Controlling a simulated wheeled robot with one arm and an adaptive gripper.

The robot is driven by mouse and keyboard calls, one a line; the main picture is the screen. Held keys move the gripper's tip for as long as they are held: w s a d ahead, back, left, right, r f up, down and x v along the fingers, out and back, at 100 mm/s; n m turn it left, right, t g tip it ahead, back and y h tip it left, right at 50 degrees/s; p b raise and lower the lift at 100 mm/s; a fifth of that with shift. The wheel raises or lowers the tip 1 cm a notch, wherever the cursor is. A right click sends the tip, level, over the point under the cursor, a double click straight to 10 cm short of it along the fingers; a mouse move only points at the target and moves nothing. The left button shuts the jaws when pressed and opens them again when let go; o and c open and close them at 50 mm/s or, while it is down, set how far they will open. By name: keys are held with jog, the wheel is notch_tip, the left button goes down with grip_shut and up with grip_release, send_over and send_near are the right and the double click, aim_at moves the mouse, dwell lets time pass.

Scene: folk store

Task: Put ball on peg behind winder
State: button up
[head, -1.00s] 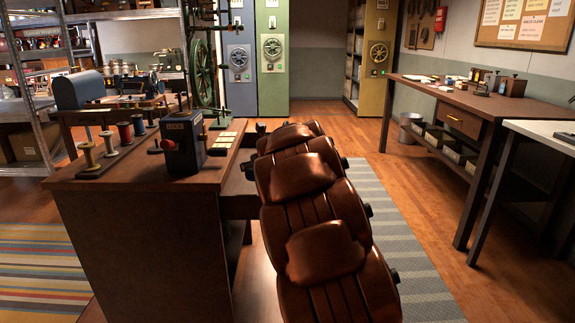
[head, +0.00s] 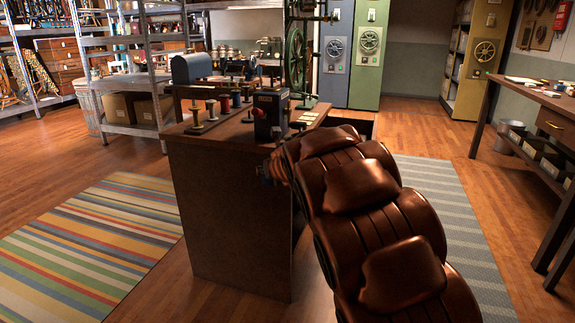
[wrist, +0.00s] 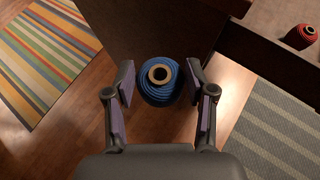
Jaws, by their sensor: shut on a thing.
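A blue ball of wound yarn (wrist: 158,92) with a pale hollow core sits between the fingers of my gripper (wrist: 160,84) in the wrist view. My gripper is shut on it and holds it over the floor, beside the wooden bench (head: 225,205). In the head view my arm largely hides the gripper and ball near the bench's right side, below its top. The winder, a dark box with a red knob (head: 271,115), stands on the bench top. Several pegs with spools (head: 222,104) stand in a row to its left and behind; some are hidden.
A green wheel (head: 296,58) stands behind the bench. A striped rug (head: 95,235) lies left, a grey rug (head: 445,190) right. A worktable (head: 545,100) stands far right.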

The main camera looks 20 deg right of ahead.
jog(key=shift+s+a+f, duration=0.25)
jog(key=shift+a+f, duration=0.05)
jog(key=shift+a, duration=0.3)
jog(key=shift+s+a+f, duration=0.25)
jog(key=shift+a, duration=0.4)
jog(key=shift+s+a+f, duration=0.25)
jog(key=shift+a+f, duration=0.05)
jog(key=shift+a, duration=0.3)
